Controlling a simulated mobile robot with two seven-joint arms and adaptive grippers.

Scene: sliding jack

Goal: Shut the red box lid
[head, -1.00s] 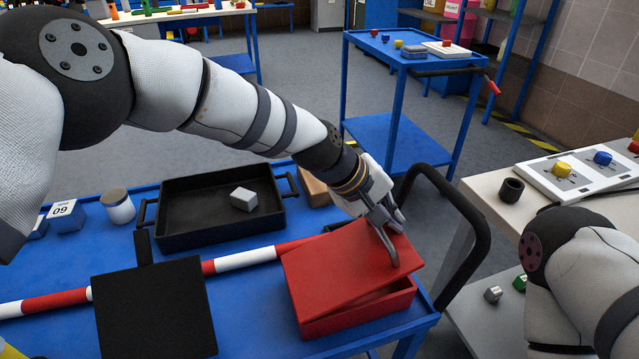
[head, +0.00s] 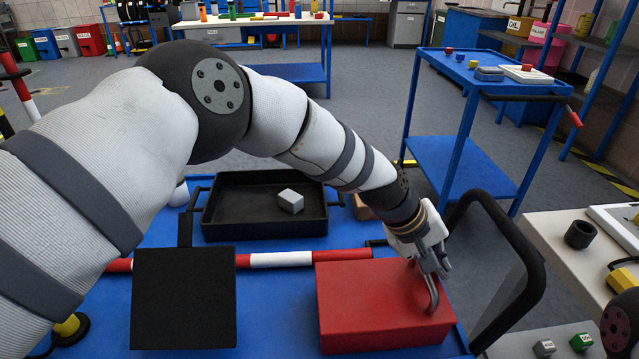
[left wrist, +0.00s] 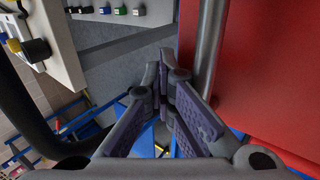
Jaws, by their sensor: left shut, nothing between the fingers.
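The red box (head: 375,325) stands at the right front of the blue cart top. Its red lid (head: 365,285) lies flat over it, and no gap shows from this angle. A grey curved bar (head: 432,297) is at the lid's right side; it runs along the red surface in the left wrist view (left wrist: 207,60). My left gripper (head: 438,268) is shut and empty, at the lid's right edge beside the bar. In the left wrist view its fingertips (left wrist: 164,75) are together, left of the bar; contact is unclear. My right gripper is out of view.
A black tray (head: 225,225) with a grey block (head: 290,201) stands behind. A red-and-white bar (head: 280,259) and a black panel (head: 183,300) lie left of the box. The cart's black handle (head: 535,270) rises close to the right of my left gripper.

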